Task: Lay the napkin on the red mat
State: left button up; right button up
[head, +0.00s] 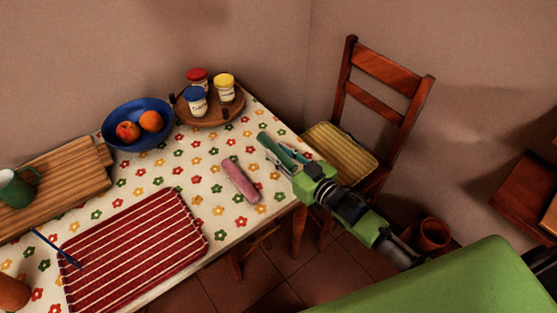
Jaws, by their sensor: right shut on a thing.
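The red mat (140,243), with white stripes, lies at the front left of the flowered table. My right gripper (284,155) is over the table's right end, shut on a dark green, long thing (270,146) that looks like a rolled or folded napkin. The fingers hide part of it, and I cannot tell whether it touches the table. A pink, long, rolled-looking thing (240,180) lies on the cloth between the mat and my right gripper. My left gripper is not in view.
A blue bowl (119,120) of fruit and a round wooden tray (228,119) with several jars stand behind. A thin blue stick (56,249) crosses the mat's left edge. A cutting board (50,184) with a green mug (15,189) is left; a chair (385,70) stands right.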

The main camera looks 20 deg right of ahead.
jog(key=f, duration=0.3)
jog(key=shift+w+a+p, duration=0.1)
jog(key=shift+w+p, duration=0.3)
jog(key=shift+s+f, duration=0.1)
jog(key=shift+f, duration=0.15)
jog(key=shift+f, duration=0.2)
jog(key=o, duration=0.9)
jog(key=shift+o, duration=0.2)
